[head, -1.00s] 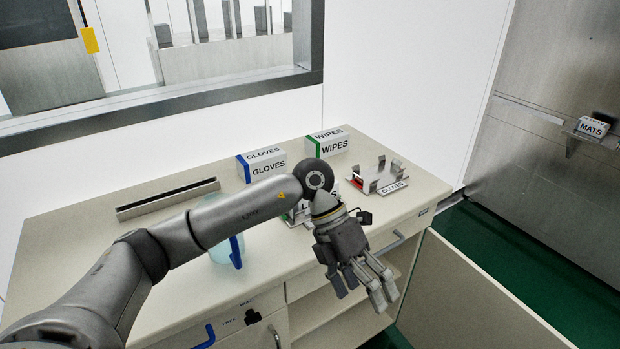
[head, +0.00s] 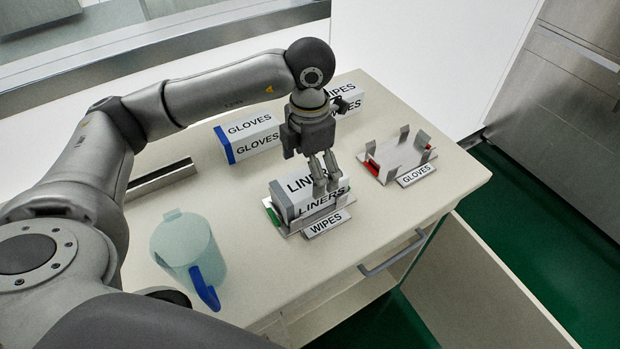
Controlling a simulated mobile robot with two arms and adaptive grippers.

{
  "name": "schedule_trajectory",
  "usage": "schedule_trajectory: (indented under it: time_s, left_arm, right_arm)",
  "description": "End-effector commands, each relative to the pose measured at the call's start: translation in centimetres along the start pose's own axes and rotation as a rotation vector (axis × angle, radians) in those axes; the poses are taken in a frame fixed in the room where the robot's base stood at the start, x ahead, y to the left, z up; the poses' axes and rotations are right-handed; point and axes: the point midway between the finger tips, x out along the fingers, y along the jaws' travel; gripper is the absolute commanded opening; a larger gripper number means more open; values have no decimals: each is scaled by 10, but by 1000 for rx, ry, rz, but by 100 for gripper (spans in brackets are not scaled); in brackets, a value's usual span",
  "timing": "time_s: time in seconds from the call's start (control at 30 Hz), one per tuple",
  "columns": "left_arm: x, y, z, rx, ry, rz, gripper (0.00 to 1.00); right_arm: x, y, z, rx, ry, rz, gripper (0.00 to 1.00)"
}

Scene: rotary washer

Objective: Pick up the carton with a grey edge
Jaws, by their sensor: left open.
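The carton with a grey edge (head: 282,201) is white and reads LINERS. It sits in a metal holder with a WIPES label (head: 327,224) on the table. My left gripper (head: 325,176) is open and points down over the carton, its fingers overlapping the carton's top and front in the picture. I cannot tell whether the fingers touch it. They hide part of the lettering. My right gripper is not in view.
A GLOVES carton with a blue edge (head: 250,139) and a WIPES carton (head: 347,97) stand behind. An empty GLOVES holder (head: 400,159) is to the right. A translucent jug with blue handle (head: 185,245) and a metal channel (head: 160,181) are left. The table's (head: 410,205) front right is clear.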

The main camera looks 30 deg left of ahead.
Motion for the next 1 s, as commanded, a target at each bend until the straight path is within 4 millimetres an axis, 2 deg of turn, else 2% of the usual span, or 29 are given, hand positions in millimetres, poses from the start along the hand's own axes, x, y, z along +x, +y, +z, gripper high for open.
schedule_trajectory:
  time_s: [0.1, 0.2, 0.37, 0.5, 0.57, 0.7, 0.9, 1.0]
  left_arm:
    - [16, 0, 0, -3, 3, -2, 92]
    - [22, 0, 0, -2, 0, -1, 92]
    - [35, 0, -1, -1, 4, -3, 92]
    - [56, -1, -1, -2, 4, -4, 92]
    - [64, -1, 0, -2, 2, -4, 92]
    - [75, 0, 0, -1, -1, -3, 92]
    - [76, 0, 0, -1, -2, -3, 92]
    - [76, 0, 0, -1, -2, -3, 80]
  right_arm:
    - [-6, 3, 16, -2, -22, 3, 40]
    - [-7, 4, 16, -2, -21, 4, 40]
    - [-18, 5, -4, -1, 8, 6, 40]
    - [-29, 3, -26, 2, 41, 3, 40]
    - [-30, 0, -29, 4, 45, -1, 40]
    - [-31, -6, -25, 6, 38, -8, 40]
    - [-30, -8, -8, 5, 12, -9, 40]
    - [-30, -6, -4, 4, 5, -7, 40]
